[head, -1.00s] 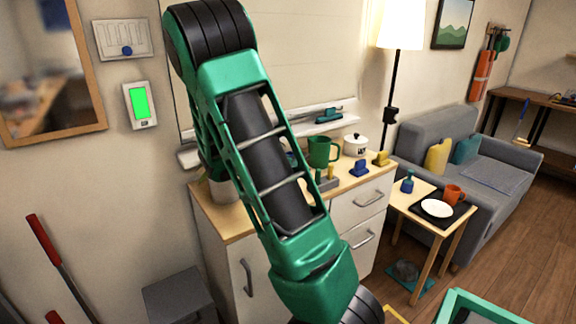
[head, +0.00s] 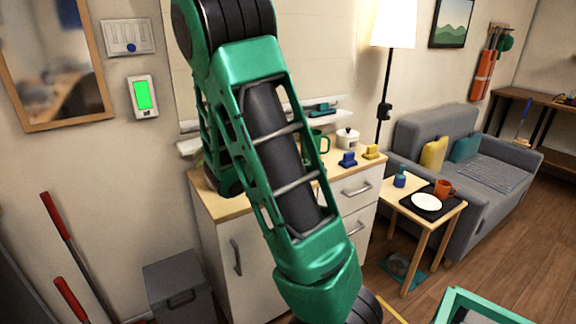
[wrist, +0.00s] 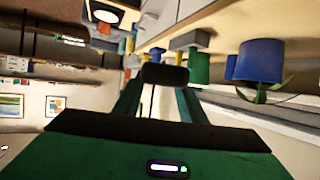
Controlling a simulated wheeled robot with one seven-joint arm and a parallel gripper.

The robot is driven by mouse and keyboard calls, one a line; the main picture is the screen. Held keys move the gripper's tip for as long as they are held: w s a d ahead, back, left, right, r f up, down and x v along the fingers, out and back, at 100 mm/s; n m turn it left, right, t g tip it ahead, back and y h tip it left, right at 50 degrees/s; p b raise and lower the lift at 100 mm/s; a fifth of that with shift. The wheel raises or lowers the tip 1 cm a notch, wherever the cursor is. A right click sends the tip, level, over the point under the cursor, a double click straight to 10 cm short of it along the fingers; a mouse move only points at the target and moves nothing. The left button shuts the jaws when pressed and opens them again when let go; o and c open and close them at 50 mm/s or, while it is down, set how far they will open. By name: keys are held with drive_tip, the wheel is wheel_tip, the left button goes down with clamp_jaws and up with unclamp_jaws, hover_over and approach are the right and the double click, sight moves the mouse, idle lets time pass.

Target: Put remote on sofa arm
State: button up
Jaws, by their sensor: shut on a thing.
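In the wrist view my gripper (wrist: 163,88) is shut on a small dark block (wrist: 165,74), seen end-on between the fingertips. It may be the remote; its face and buttons cannot be made out. In the head view my gripper is out of frame below and only my green arm shows. The grey sofa (head: 420,128) stands at the right against the wall. Its far arm (head: 518,156) is bare on top, and the near arm is partly behind the side table. Yellow and teal cushions lie on it. My arm is well left of the sofa.
A side table (head: 421,218) with a white plate (head: 426,202), orange mug (head: 443,189) and blue bottle (head: 399,177) stands before the sofa. A drawer cabinet (head: 356,210) is behind my arm. A floor lamp (head: 387,85) stands between. Wooden floor (head: 520,260) is open at right.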

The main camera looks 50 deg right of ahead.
drive_tip(key=shift+s, duration=0.45)
drive_tip(key=w+a+f+n+t+y, duration=0.35)
drive_tip(key=w+a+n+t, duration=0.4)
drive_tip(key=w+a, duration=0.95)
drive_tip(key=w+a+n+t+y, duration=0.2)
drive_tip(key=w+a+n+y, duration=0.1)
drive_tip(key=a, duration=0.8)
drive_tip(key=w+a+f+n+t+y, duration=0.1)
drive_tip(key=w+a+n+t+y, duration=0.1)
drive_tip(key=a, duration=0.8)
drive_tip(key=shift+w+a+n+y, duration=0.35)
drive_tip(key=shift+w+n+y, duration=0.2)
drive_tip(key=shift+w, duration=0.6)
